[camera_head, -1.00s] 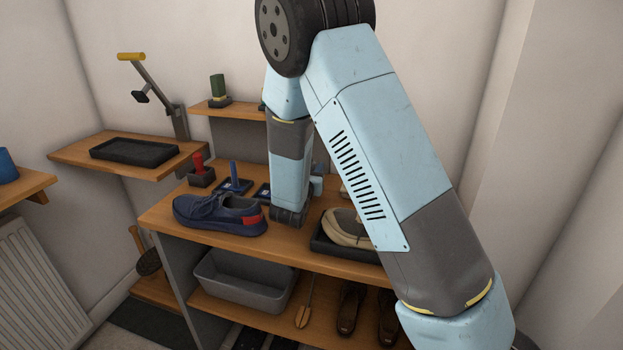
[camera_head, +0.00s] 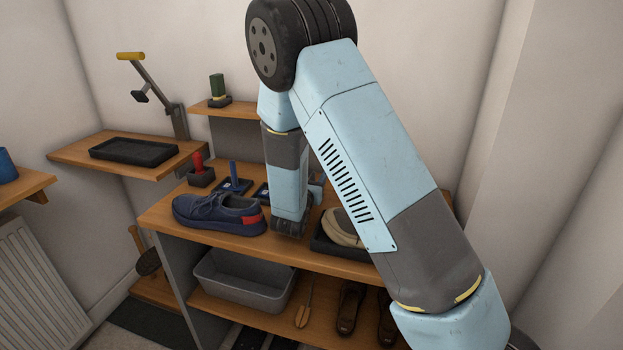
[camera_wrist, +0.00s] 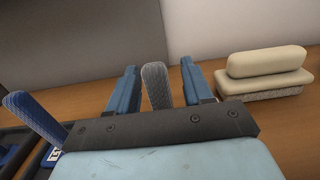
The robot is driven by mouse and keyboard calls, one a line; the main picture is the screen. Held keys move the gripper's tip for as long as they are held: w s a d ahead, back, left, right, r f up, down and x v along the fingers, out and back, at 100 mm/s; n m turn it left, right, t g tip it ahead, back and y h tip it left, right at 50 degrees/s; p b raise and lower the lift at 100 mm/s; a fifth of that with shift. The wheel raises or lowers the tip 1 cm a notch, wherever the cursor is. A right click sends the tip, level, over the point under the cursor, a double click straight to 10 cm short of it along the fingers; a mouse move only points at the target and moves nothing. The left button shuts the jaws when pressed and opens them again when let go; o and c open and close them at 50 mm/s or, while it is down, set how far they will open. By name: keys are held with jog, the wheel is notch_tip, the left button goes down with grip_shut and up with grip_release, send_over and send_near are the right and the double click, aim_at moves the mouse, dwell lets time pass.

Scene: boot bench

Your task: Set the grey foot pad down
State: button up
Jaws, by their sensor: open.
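In the wrist view my gripper (camera_wrist: 158,70) is open, with its two blue fingers apart. An upright grey, textured handle (camera_wrist: 156,88), which looks like the grey foot pad's, stands between them. Bare space shows on both sides of it, so the fingers do not grip it. Its lower end is hidden behind my gripper's palm, so I cannot tell what it rests on. In the head view my arm hides the grey pad and most of my gripper.
A blue handle (camera_wrist: 35,118) stands left of my gripper; a cream padded block (camera_wrist: 265,70) lies right.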

jog(key=shift+r, duration=0.1)
jog(key=v, duration=1)
jog(key=shift+s+a, duration=0.15)
jog(key=shift+s, duration=0.1)
jog(key=shift+v, duration=0.75)
